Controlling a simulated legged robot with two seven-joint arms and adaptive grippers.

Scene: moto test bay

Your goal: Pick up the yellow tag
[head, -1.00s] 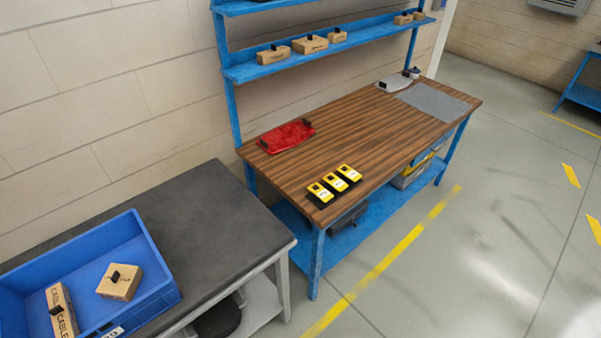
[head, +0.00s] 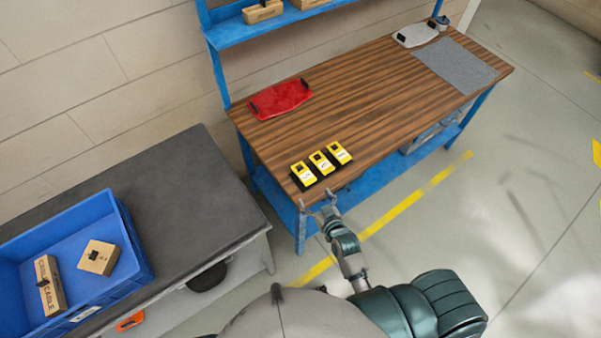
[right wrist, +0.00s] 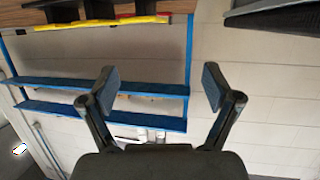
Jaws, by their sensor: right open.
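Three yellow tags with black parts and white labels lie in a row near the front left corner of the wooden bench: a left one (head: 303,174), a middle one (head: 321,162) and a right one (head: 339,152). I cannot tell which one the task means. My right gripper (head: 318,203) is open and empty, just off the bench's front edge below the tags, apart from them. In the right wrist view the open fingers (right wrist: 160,88) have nothing between them. Yellow and black shapes (right wrist: 100,22) show at the top, cut off by the frame. My left gripper is out of view.
The wooden bench (head: 385,95) also holds a red tray (head: 281,98), a grey mat (head: 455,66) and a light tray (head: 415,36). A dark table (head: 150,185) at left carries a blue bin (head: 60,240) with boxes. The bench's middle is clear.

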